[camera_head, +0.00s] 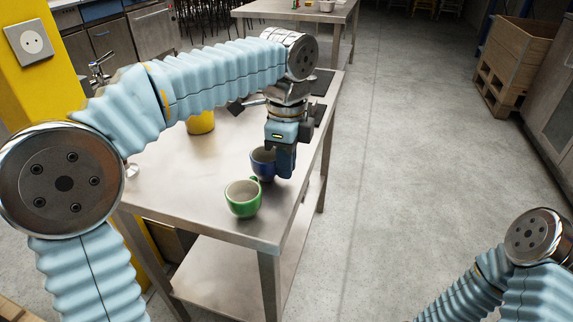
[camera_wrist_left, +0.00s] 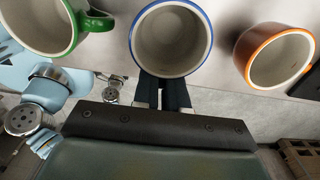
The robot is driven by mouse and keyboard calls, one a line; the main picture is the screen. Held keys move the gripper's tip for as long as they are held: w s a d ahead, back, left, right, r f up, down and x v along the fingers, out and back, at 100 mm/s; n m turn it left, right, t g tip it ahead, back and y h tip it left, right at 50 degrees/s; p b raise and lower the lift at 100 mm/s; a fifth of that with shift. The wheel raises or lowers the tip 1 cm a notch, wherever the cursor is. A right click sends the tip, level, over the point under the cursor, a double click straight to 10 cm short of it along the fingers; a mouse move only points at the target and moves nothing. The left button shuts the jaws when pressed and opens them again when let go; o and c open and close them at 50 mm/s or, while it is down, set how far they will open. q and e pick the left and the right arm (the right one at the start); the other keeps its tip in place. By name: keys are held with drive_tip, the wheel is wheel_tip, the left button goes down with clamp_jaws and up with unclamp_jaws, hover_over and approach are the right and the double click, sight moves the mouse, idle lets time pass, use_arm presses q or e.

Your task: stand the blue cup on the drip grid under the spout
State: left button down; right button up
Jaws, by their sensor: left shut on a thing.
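The blue cup (camera_head: 262,164) stands upright on the steel table, with its light inside showing in the left wrist view (camera_wrist_left: 170,42). My left gripper (camera_head: 285,162) points down at its right side. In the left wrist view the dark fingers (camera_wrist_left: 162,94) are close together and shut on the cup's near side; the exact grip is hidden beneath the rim. I cannot make out a drip grid or spout in either view. My right gripper is out of view; only part of that arm shows at the lower right.
A green cup (camera_head: 242,198) stands close in front of the blue one. An orange cup (camera_wrist_left: 276,57) is right of it in the left wrist view. A yellow container (camera_head: 201,122) and dark flat items (camera_head: 321,82) lie farther back on the table (camera_head: 165,180).

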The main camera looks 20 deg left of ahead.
use_arm(q)
drive_tip(key=shift+f, duration=0.2)
drive_tip(key=c, duration=1.1)
unclamp_jaws()
wheel_tip(320, 180, up, 12)
drive_tip(key=p, duration=0.3)
drive_tip(key=shift+r, duration=0.1)
